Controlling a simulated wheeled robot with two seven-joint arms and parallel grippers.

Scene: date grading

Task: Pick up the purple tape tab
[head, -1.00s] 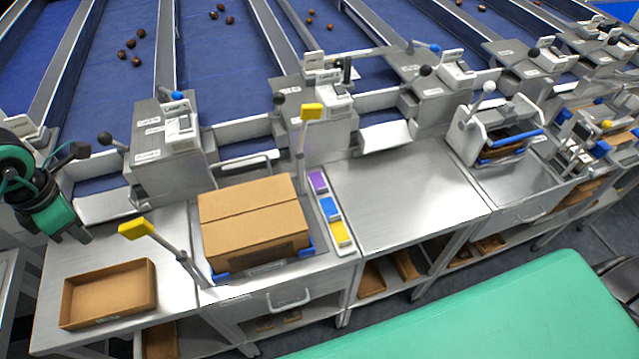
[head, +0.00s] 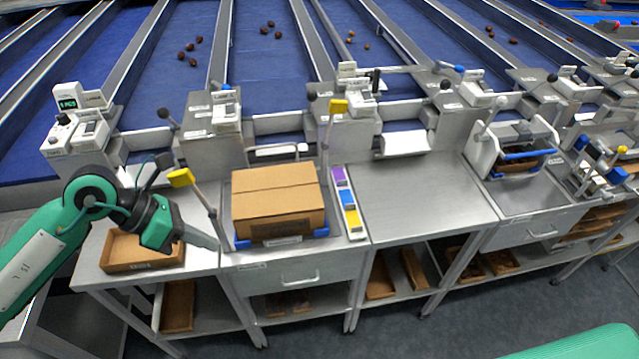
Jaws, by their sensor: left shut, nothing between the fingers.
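The purple tape tab (head: 339,177) is the rearmost of three coloured tabs on a narrow pale strip, right of the closed cardboard box (head: 277,201). A blue tab (head: 347,197) and a yellow tab (head: 353,218) lie in front of it. My left gripper (head: 214,245) is shut and empty, at the left, in front of the box's left side. It is well apart from the purple tab, with the box between them. My right gripper is not in view.
The steel bench (head: 425,200) right of the tabs is clear.

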